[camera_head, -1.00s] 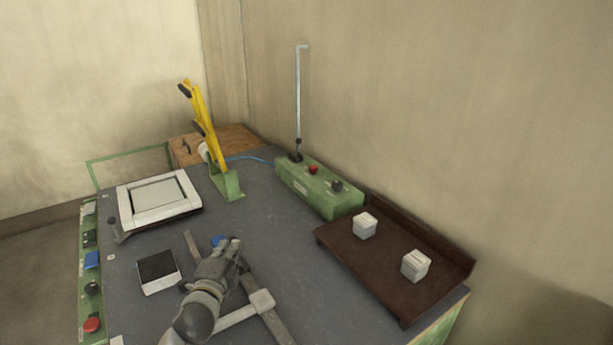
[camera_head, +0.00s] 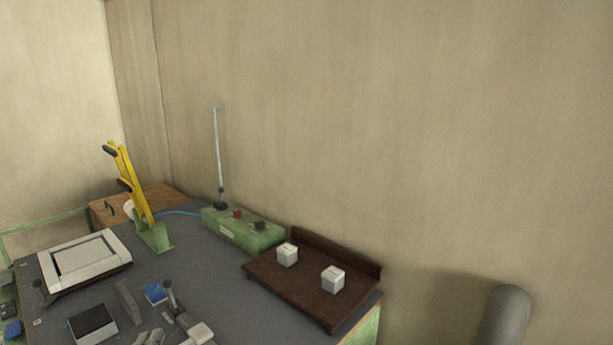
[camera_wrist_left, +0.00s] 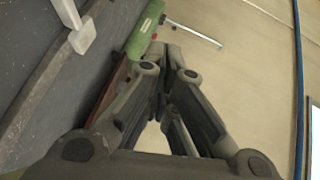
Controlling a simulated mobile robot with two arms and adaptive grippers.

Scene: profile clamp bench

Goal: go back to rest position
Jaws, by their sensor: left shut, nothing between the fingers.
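My left gripper (camera_head: 150,338) shows only in part at the bottom edge of the head view, over the bench. In the left wrist view its fingers (camera_wrist_left: 170,52) come together with nothing between them. The grey bench top (camera_head: 200,277) lies under and around it. My right gripper is not in view.
A green control box (camera_head: 245,232) with a tall rod and a yellow lever stand (camera_head: 135,185) stand at the back. A white-framed panel (camera_head: 85,265) lies left.

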